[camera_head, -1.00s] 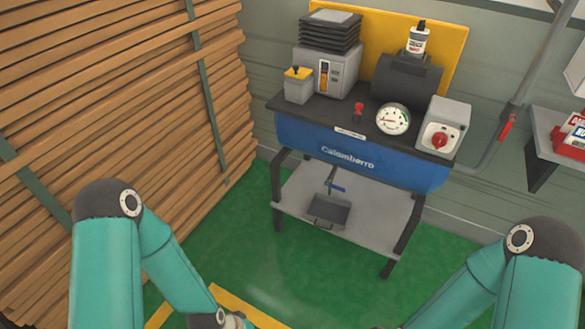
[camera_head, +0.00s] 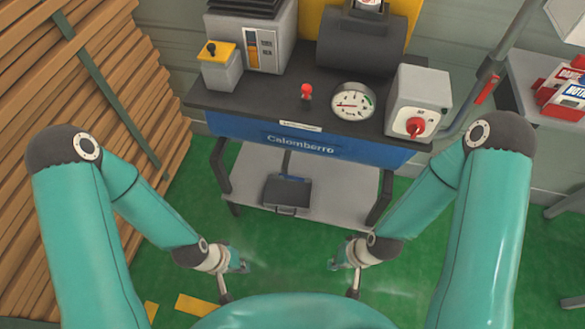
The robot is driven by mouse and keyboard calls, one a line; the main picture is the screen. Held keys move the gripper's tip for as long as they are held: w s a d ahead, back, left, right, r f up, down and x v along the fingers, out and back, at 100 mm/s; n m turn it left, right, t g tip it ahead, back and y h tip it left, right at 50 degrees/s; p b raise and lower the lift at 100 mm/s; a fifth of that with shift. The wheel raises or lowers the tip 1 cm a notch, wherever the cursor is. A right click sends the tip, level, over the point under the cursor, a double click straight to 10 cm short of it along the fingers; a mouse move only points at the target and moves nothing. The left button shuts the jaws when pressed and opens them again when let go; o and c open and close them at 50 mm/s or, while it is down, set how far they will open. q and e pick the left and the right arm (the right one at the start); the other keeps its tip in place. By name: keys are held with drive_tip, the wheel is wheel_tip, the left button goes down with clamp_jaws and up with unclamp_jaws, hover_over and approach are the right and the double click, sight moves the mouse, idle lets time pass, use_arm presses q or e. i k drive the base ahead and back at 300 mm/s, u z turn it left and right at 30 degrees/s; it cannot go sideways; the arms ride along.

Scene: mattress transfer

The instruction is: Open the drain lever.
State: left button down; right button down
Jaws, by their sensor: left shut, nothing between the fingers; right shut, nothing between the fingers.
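The blue drain lever (camera_head: 291,179) sits on a short pipe under the blue tank of the Calomberro compressor (camera_head: 300,149). It is small and partly lost against the dark drain tray (camera_head: 287,193) on the grey lower shelf. My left gripper (camera_head: 232,273) is shut and empty, low in front of the shelf and left of the lever. My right gripper (camera_head: 344,273) is shut and empty, in front of the shelf and right of the lever. Both are apart from the lever. Their fingertips are small and hard to make out.
On the black top stand a gauge (camera_head: 353,101), a red knob (camera_head: 306,92) and a grey switch box (camera_head: 419,100). Stacked planks (camera_head: 90,110) fill the left. A wall shelf (camera_head: 520,90) is at the right. Green floor (camera_head: 290,255) is clear between the grippers.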

sight(292, 178)
drive_tip(key=u, duration=1.55)
drive_tip(key=i, duration=0.1)
drive_tip(key=z, duration=2.75)
drive_tip(key=k, duration=1.1)
drive_tip(key=u, duration=0.65)
drive_tip(key=i, duration=1)
